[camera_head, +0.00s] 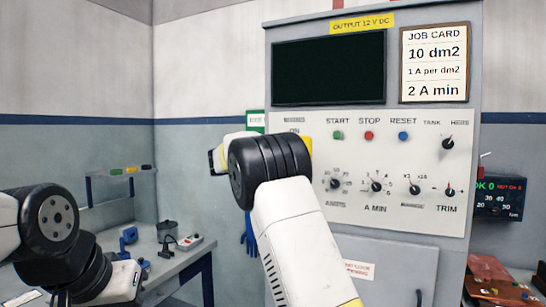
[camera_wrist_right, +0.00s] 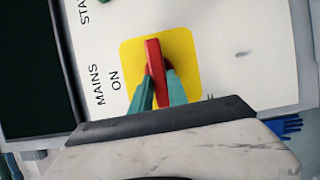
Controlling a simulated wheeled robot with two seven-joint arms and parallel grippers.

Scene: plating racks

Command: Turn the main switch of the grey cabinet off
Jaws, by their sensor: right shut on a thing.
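The grey cabinet (camera_head: 375,120) stands ahead with a dark screen and a control panel. Its main switch is a red handle (camera_wrist_right: 153,60) on a yellow plate (camera_wrist_right: 185,50), beside the words MAINS ON. The handle lies crosswise to the direction of the ON mark. My right gripper (camera_wrist_right: 160,80) has its green fingers shut on the handle, one on each side. In the head view my right arm hides the handle, and only an edge of the yellow plate (camera_head: 307,145) shows. My left arm is at the lower left, and its gripper fingers are not seen.
The panel has START, STOP and RESET buttons (camera_head: 369,135) and several knobs (camera_head: 376,186). A job card (camera_head: 434,63) is at upper right. A bench (camera_head: 185,262) with small items stands at left. Blue gloves (camera_head: 250,230) hang near the cabinet.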

